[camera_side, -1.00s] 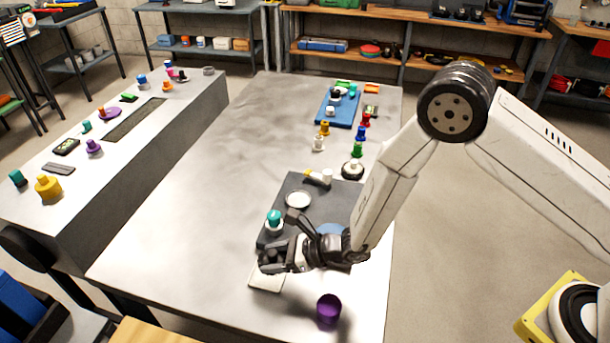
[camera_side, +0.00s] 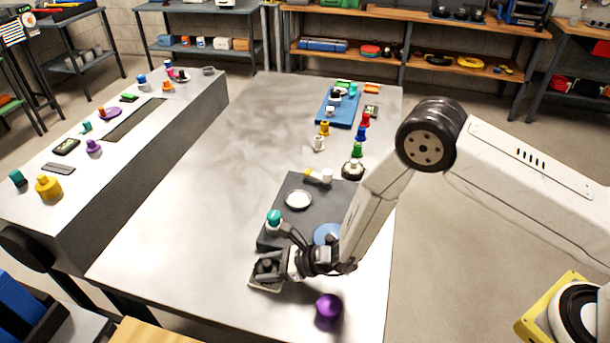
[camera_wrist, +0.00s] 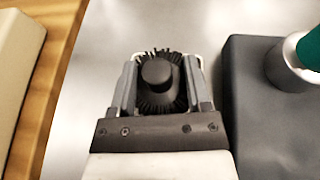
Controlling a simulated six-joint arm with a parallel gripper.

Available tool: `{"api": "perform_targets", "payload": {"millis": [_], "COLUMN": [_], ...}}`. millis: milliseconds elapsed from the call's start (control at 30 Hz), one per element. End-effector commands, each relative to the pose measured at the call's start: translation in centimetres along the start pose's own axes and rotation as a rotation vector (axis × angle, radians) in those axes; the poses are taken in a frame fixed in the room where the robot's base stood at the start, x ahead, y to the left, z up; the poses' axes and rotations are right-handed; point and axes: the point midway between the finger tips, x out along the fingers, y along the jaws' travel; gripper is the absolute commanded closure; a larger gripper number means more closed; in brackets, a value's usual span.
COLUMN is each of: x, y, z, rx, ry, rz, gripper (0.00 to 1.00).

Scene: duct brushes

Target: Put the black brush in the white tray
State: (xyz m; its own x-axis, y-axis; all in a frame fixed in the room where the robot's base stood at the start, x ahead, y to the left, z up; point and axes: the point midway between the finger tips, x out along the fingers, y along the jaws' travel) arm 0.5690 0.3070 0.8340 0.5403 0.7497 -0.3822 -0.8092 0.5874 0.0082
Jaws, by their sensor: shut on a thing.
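My gripper (camera_side: 268,270) is shut on the black brush (camera_wrist: 157,88), which sits between its two fingers, bristles showing around a round black knob. In the side view the gripper is low over the white tray (camera_side: 262,288), near the table's front. The gripper and brush hide most of the tray. In the wrist view pale bits of the tray's rim (camera_wrist: 198,62) show just past the fingertips. I cannot tell whether the brush touches the tray floor.
A dark board (camera_side: 318,187) beside the tray carries a teal-topped item (camera_side: 273,217), a white round dish (camera_side: 298,200) and a blue disc (camera_side: 326,233). A purple item (camera_side: 328,307) stands right of the tray. The table's left-middle is clear.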

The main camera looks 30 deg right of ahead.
Motion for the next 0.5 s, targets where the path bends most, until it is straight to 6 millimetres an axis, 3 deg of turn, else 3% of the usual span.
{"api": "perform_targets", "payload": {"millis": [433,467,500], "x": [0.15,0.13,0.13], "y": [0.00,0.00,0.00], "z": [-0.41,-0.38,-0.37], "rx": [0.000,0.000,0.000], "ry": [0.000,0.000,0.000], "rz": [0.000,0.000,0.000], "gripper": [0.97,0.28,0.15]}}
